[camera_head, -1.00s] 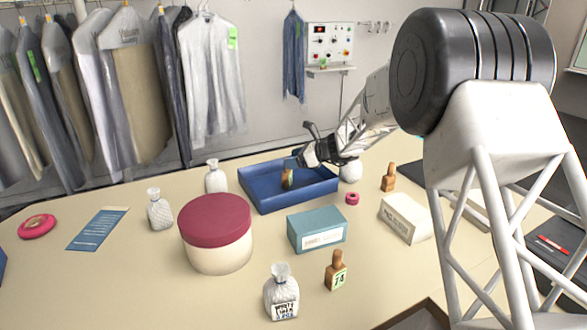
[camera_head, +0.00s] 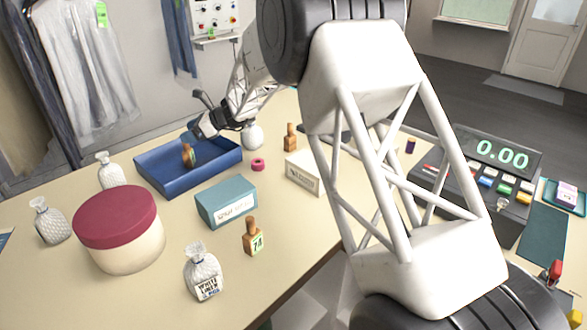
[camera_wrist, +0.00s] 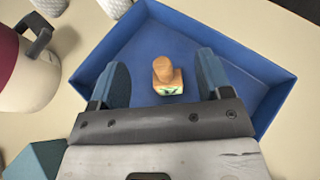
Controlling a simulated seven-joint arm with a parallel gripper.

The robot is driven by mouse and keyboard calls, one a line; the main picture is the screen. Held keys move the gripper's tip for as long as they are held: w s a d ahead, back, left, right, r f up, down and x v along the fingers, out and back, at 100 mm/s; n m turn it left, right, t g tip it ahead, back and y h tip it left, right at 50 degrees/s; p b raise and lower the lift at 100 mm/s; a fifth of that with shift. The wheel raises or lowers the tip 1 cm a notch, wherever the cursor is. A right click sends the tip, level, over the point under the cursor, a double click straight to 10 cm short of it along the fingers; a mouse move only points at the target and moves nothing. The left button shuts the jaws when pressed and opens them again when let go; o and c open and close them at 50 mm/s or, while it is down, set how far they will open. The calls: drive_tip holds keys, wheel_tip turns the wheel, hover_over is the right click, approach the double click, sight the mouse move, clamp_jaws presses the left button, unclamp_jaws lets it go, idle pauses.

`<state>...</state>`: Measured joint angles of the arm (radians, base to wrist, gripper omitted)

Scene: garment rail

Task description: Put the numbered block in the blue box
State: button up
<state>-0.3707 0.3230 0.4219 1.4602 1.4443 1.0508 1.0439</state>
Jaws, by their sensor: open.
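The blue box (camera_head: 203,176) is an open shallow tray on the table in the head view; it fills much of the wrist view (camera_wrist: 215,30). A wooden stamp-like block (camera_head: 188,157) with a green-marked label is inside it and shows between my fingers in the wrist view (camera_wrist: 165,73). My gripper (camera_head: 191,142) is over the box, with its fingers open (camera_wrist: 163,68) and a gap on both sides of the block. The block's number is too small to read. Another wooden block (camera_head: 252,238), marked 74, stands on the table in front of the teal carton.
A teal carton (camera_head: 227,203), a maroon-lidded round tub (camera_head: 120,230), a white carton (camera_head: 302,172) and a pink ring (camera_head: 258,164) stand near the box. Glass bottles (camera_head: 204,272) and another wooden block (camera_head: 290,137) stand around. A cash register (camera_head: 480,185) is at the right.

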drive_tip(key=s+d+r+n+h, duration=0.3)
drive_tip(key=s+d+r+n, duration=0.25)
drive_tip(key=s+d, duration=0.65)
drive_tip(key=s+d+r+n+h, duration=0.35)
drive_tip(key=s+d+r, duration=0.35)
drive_tip(key=s+d, duration=0.6)
drive_tip(key=s+d+f+n+t+h, duration=0.1)
drive_tip(key=s+d+f+n+h, duration=0.1)
drive_tip(key=s+d, duration=1)
drive_tip(key=s+d+f+n+t+h, duration=0.1)
drive_tip(key=s+d+n+h, duration=0.4)
drive_tip(key=s+d, duration=0.7)
drive_tip(key=s+f+n, duration=0.1)
drive_tip(key=s, duration=0.4)
drive_tip(key=shift+s+d+f+n+t, duration=0.25)
drive_tip(key=shift+s+f+n+t, duration=0.05)
drive_tip(key=shift+s+f+n, duration=0.1)
